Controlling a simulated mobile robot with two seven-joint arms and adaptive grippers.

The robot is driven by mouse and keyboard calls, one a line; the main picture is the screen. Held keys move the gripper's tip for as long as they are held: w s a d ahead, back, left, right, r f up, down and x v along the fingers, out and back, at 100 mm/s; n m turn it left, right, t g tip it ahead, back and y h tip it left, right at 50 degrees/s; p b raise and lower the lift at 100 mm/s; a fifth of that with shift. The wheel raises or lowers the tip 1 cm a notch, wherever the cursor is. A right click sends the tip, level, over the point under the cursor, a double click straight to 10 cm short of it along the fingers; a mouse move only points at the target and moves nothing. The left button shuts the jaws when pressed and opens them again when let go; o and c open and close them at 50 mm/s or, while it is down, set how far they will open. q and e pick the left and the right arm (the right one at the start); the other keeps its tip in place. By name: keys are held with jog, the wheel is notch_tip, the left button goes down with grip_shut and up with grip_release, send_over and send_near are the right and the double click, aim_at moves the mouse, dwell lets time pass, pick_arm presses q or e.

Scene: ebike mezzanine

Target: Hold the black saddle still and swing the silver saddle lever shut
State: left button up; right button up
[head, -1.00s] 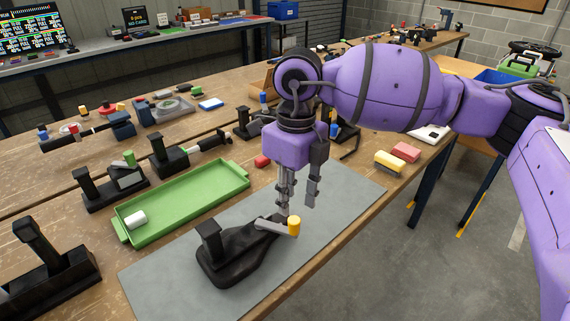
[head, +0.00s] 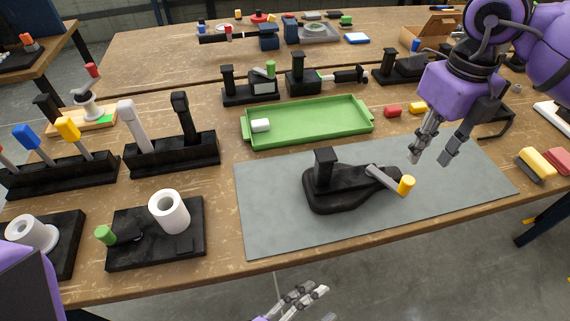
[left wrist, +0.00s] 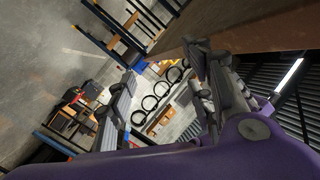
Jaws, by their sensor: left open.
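The black saddle (head: 345,191) lies on the grey mat, with an upright black post at its back left. The silver saddle lever (head: 384,178) sticks out from the saddle's right part toward the lower right and ends in a yellow tip (head: 406,185). My right gripper (head: 431,160) is open and empty, fingers pointing down, just behind and right of the yellow tip; no contact shows. My left gripper (head: 303,292) is open below the table's front edge, apart from the saddle. Its fingers also show in the left wrist view (left wrist: 160,90), with nothing between them.
The grey mat (head: 270,215) has free room around the saddle. A green tray (head: 310,128) holding a white cylinder stands behind it. Black fixtures with white rolls (head: 168,212) and tool holders stand to the left. Red and yellow blocks (head: 537,163) lie at the right.

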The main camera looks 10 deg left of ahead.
pick_arm(q)
jog(key=s+d+r+m+g+h, duration=0.35)
jog(key=d+r+m+h, duration=0.2)
jog(key=m, duration=0.45)
jog(key=w+a+r+m+t+y, duration=0.25)
jog(key=w+a+r, duration=0.35)
jog(key=w+r, duration=0.35)
jog(key=w+a+r+m+t+y, duration=0.1)
jog(key=w+a+r+m+t, duration=0.15)
jog(key=w+a+r, duration=0.5)
jog(key=m+g, duration=0.8)
jog(key=m, duration=1.1)
send_near(316, 169)
jog(key=w+d, duration=0.1)
jog(key=d, duration=0.2)
jog(key=shift+y, duration=0.4)
jog(key=shift+f+x, duration=0.15)
jog(key=shift+x, duration=1.75)
jog(key=shift+f+x, duration=0.2)
jog(key=shift+x, duration=1.7)
jog(key=shift+a, duration=0.2)
